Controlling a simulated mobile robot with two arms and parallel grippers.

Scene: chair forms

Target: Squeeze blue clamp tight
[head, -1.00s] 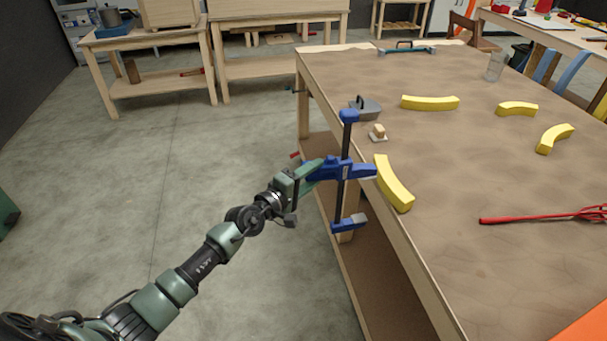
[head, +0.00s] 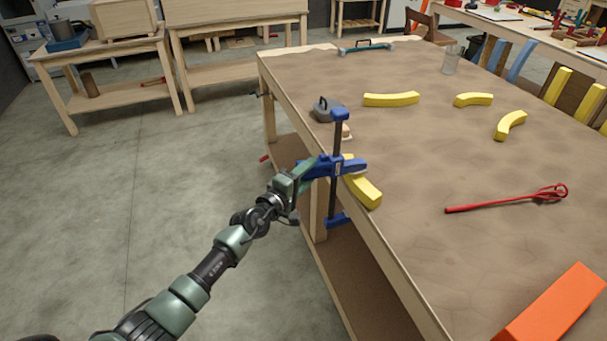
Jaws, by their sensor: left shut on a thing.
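The blue clamp (head: 341,166) stands upright at the left edge of the workbench (head: 420,150). Its dark bar runs vertically, with a blue end at the top and a blue jaw (head: 337,220) below the bench top level. My left gripper (head: 308,172) is shut on the clamp's blue middle part from the left. A yellow curved piece (head: 366,191) lies on the bench edge just behind and right of the clamp, partly hidden by it. I cannot tell whether the clamp jaws touch the bench or the piece. My right gripper is out of view.
More yellow curved pieces (head: 391,99) lie farther back on the bench. A grey tool with a handle (head: 326,112) and a small light block (head: 346,131) sit near the clamp. A red tool (head: 505,200) and an orange block (head: 551,308) lie to the right. Left floor is clear.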

